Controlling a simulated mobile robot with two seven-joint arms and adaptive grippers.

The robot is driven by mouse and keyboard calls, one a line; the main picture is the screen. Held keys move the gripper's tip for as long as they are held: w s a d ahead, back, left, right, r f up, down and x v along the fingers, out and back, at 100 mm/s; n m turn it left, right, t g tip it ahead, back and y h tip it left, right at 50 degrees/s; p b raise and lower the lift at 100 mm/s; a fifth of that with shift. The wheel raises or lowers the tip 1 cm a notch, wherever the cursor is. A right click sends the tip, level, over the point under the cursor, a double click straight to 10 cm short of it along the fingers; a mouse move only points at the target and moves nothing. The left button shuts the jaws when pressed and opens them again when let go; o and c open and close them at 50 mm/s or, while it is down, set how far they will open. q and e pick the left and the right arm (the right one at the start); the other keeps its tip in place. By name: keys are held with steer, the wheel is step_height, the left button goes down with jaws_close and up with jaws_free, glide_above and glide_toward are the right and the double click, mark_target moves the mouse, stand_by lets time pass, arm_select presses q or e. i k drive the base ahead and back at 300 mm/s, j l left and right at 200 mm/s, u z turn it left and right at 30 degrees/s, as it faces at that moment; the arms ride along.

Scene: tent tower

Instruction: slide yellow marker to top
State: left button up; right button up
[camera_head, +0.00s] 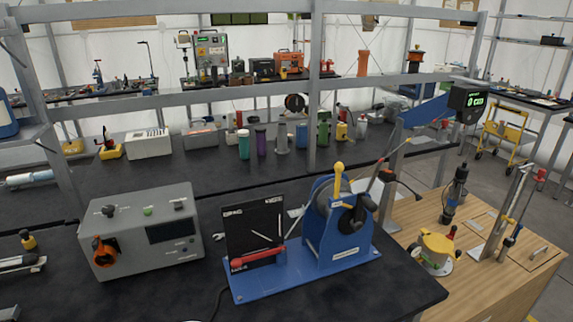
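A small yellow piece (508,220) shows low on a slanted upright metal stand (505,212) at the right, on the wooden bench. It may be the yellow marker, but it is too small to tell for sure. A red piece (541,174) sits near the top of a thin rod beside the stand. A yellow knob (338,180) also stands on the blue device (335,245) in the middle front. Neither of my grippers shows in the head view.
A grey box with dials (145,232) stands on the black bench (380,290) at the left. A yellow and white tool (436,250) and a black upright tool (455,193) stand on the wooden bench (480,290). A grey shelf frame (230,94) crosses the view behind.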

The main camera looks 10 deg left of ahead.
mark_target(511, 221)
steer(key=u, duration=1.35)
steer(key=z, duration=2.5)
steer(key=i+l, duration=0.25)
steer(key=i, duration=0.15)
steer(key=i+l+u, duration=0.1)
steer(key=i+l, duration=0.15)
steer(key=i, duration=0.15)
